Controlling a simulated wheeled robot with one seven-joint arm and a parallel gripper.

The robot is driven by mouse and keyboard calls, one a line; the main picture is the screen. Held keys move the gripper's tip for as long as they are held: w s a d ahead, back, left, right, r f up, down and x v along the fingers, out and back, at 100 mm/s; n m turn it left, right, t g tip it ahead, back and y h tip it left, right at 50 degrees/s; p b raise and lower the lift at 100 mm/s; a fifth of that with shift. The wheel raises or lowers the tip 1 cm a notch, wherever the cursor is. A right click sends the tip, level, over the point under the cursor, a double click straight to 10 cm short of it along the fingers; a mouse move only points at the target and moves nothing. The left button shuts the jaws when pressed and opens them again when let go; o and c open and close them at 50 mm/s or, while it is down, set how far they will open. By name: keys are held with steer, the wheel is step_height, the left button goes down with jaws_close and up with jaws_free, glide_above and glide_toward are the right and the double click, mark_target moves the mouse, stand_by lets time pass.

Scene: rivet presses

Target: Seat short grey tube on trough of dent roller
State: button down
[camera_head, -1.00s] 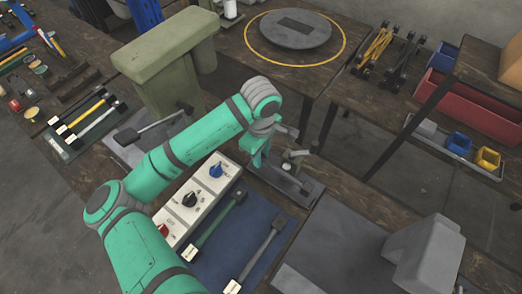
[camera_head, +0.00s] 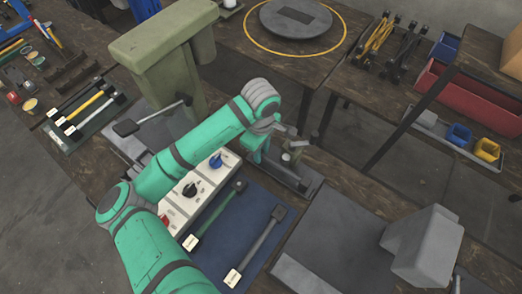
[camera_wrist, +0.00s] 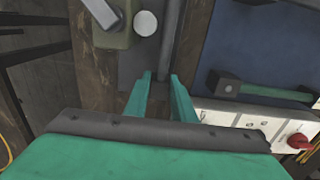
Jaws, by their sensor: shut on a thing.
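The dent roller appears to be the small grey device (camera_head: 291,158) with a round white knob on a grey base plate, near the middle of the head view. In the wrist view its block (camera_wrist: 112,22) and white knob (camera_wrist: 146,23) are at the top. My gripper (camera_wrist: 161,84) points toward the base plate, just beside the block; it also shows in the head view (camera_head: 255,153). A narrow grey bar (camera_wrist: 171,42), seemingly the short grey tube, runs forward from between the fingertips. Whether it touches the trough cannot be told; the trough is not clear.
A blue mat (camera_head: 228,255) with a green-handled tool (camera_head: 215,215) and a grey-handled tool (camera_head: 258,245) lies in front. A white control box (camera_head: 205,180) sits beside it. A tall olive press (camera_head: 170,70) stands left; a grey block (camera_head: 422,248) stands right.

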steer(key=shift+f, duration=0.65)
stand_by(0.4)
steer(key=c, duration=1.4)
jaws_free()
step_height(320, 180, up, 11)
steer(key=shift+f, duration=0.1)
steer(key=shift+a, duration=0.1)
